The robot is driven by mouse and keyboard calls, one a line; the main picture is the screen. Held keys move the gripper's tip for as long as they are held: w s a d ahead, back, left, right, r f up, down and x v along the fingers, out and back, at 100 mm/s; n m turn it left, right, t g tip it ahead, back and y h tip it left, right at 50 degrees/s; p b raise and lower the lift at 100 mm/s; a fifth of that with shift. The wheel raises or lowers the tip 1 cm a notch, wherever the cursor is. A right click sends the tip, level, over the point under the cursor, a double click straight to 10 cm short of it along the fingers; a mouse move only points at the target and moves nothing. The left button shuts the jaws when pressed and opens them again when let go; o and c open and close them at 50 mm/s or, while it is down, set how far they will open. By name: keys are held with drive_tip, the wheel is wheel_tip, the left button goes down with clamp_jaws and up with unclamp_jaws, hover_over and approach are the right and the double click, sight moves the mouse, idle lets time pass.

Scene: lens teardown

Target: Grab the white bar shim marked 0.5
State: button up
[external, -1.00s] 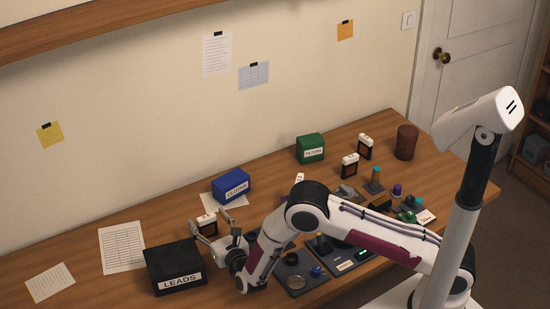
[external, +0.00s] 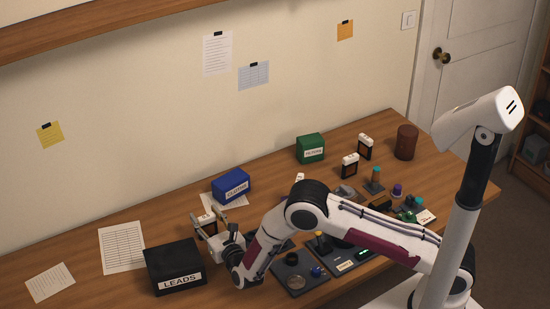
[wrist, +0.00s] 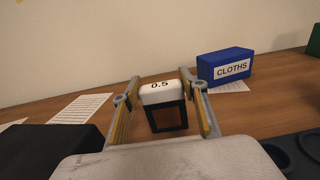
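The white bar shim marked 0.5 (wrist: 161,93) stands upright on the wooden table, its white top bar over a dark open frame. In the external view it (external: 208,227) is partly covered by my gripper, behind the black LEADS box. My gripper (wrist: 159,77) is open, with one finger on each side of the white bar. The fingertips reach to about the bar's ends; I cannot tell whether they touch it. In the external view my gripper (external: 208,215) is low over the table at the shim.
The black LEADS box (external: 175,267) is close on the left of my gripper. The blue CLOTHS box (external: 231,185) stands behind on paper. Two similar white-topped pieces (external: 349,165) (external: 365,147) stand further right. Dark trays (external: 300,271) with small parts lie at the front.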

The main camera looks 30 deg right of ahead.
drive_tip(key=shift+r, duration=0.15)
drive_tip(key=shift+r, duration=4.85)
